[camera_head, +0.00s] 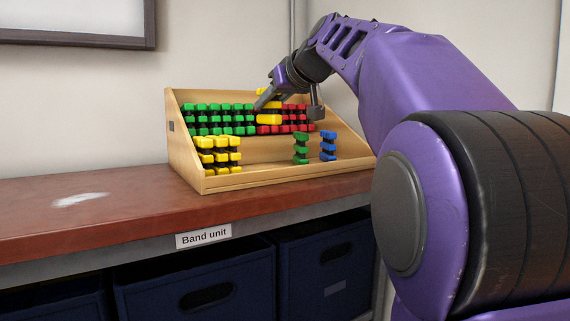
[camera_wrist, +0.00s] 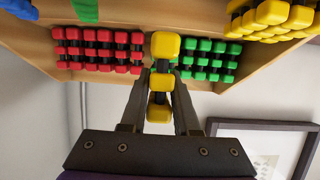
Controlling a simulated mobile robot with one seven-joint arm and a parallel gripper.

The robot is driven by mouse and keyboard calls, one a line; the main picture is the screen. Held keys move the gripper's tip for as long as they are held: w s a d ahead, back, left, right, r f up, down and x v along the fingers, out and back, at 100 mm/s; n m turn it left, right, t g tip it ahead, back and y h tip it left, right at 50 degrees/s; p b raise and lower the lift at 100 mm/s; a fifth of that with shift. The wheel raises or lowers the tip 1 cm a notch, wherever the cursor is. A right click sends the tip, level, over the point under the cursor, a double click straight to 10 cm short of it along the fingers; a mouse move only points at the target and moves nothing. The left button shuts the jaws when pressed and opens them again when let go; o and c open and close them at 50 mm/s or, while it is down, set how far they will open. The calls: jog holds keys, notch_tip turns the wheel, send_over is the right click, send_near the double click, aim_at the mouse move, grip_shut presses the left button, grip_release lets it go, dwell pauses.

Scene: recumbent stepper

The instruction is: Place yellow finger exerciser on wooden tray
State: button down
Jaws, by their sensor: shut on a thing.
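A yellow finger exerciser (camera_head: 269,119) is held between the fingers of my gripper (camera_head: 288,106), in front of the upper tier of the wooden tray (camera_head: 262,182). In the wrist view the yellow exerciser (camera_wrist: 160,80) stands lengthwise between both fingers of my gripper (camera_wrist: 160,84), its yellow blocks joined by dark parts. The wooden tray (camera_wrist: 199,17) is a tiered stand on the bench. It also holds several other yellow exercisers (camera_head: 218,156) at its lower left. I cannot tell whether the held one touches the tray.
Green exercisers (camera_head: 219,119) and red exercisers (camera_head: 298,117) fill the upper tier. One green (camera_head: 301,148) and one blue exerciser (camera_head: 328,146) stand on the lower tier, with bare wood between them and the yellow group.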

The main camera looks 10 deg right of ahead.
notch_tip(320, 180, down, 10)
jog(key=b, duration=0.3)
dwell(0.3)
jog(key=c, duration=0.6)
grip_release()
jog(key=shift+c, duration=0.2)
jog(key=shift+r, duration=0.1)
